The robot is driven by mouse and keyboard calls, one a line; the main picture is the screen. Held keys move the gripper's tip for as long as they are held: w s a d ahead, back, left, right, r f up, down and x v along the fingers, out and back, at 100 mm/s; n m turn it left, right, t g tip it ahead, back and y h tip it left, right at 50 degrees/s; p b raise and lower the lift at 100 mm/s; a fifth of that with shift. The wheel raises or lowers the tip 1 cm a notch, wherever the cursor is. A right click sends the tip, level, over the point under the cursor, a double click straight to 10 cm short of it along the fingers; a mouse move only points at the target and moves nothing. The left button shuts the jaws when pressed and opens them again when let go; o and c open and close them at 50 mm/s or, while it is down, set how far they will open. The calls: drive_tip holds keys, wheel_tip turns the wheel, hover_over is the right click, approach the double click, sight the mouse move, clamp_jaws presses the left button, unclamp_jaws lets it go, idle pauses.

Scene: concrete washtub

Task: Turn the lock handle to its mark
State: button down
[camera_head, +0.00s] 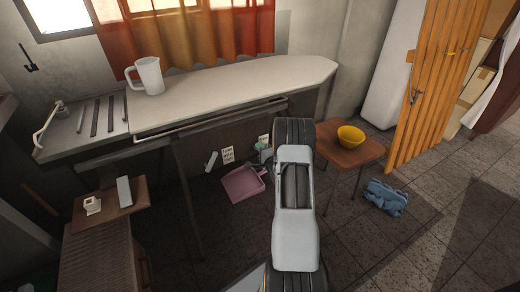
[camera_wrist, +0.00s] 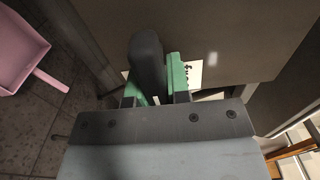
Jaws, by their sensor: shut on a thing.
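In the wrist view, a dark grey rounded bar, which I take to be the lock handle (camera_wrist: 147,52), stands between the green fingers of my gripper (camera_wrist: 156,76). The gripper is shut on it. The bar hides part of the left finger. A white label (camera_wrist: 195,73) shows just beyond the right finger; I cannot make out a mark on it. In the head view my gripper (camera_head: 261,151) is small and partly hidden by my arm, low in front of the bench. The handle cannot be made out there.
A pink dustpan (camera_head: 243,184) lies on the floor left of my arm. A small wooden table (camera_head: 350,152) with a yellow bowl (camera_head: 351,136) stands to the right, a blue cloth (camera_head: 385,197) on the floor beside it. The long bench (camera_head: 230,90) bears a white jug (camera_head: 149,76).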

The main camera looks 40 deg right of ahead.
drive_tip(key=c, duration=1.1)
unclamp_jaws()
drive_tip(key=shift+s, duration=0.1)
drive_tip(key=s+p, duration=0.1)
drive_tip(key=s, duration=0.3)
drive_tip(key=s+a+p, duration=0.1)
drive_tip(key=s, duration=0.4)
drive_tip(key=s+a+p, duration=0.1)
drive_tip(key=s, duration=0.3)
drive_tip(key=shift+s+p, duration=0.25)
drive_tip(key=shift+p, duration=0.1)
